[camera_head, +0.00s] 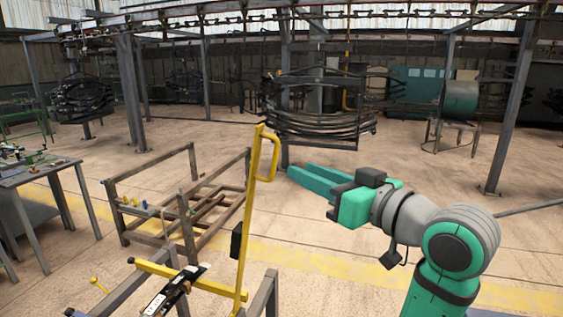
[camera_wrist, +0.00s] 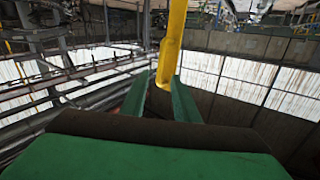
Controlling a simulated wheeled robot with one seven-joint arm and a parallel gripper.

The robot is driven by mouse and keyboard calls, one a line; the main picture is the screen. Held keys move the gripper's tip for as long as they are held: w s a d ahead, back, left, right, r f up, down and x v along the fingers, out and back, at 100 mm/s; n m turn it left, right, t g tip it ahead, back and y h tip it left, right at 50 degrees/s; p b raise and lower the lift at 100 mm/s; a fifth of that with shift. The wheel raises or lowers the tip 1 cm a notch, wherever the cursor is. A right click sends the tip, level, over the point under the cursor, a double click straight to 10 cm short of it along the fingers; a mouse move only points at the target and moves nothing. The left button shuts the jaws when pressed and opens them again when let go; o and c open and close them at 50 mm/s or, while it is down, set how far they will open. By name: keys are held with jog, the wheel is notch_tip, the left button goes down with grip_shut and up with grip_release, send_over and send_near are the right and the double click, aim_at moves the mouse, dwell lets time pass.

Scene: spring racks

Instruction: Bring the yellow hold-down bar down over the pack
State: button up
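The yellow hold-down bar (camera_head: 248,215) stands upright, raised, with a loop handle (camera_head: 273,160) on the right of its upper end. A black block is fixed partway down it. The pack (camera_head: 177,288), dark with a pale label, lies low at the left of the bar's foot, partly cut by the frame's bottom. My gripper (camera_head: 298,172) is just right of the handle, its green fingers pointing at it. In the wrist view my fingers (camera_wrist: 161,77) are apart, and a yellow length of the handle or bar (camera_wrist: 173,40) shows at or just beyond their tips. I cannot tell whether they touch it.
A yellow crossbar (camera_head: 185,277) on the rack frame lies below the bar. A rusty metal frame (camera_head: 150,182) stands behind to the left, and a workbench (camera_head: 40,170) at the far left. Overhead hang spring bundles (camera_head: 320,120). Open floor lies behind my gripper.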

aim_at(276, 160)
jog(key=x, duration=0.9)
jog(key=shift+s+a, duration=0.1)
grip_shut()
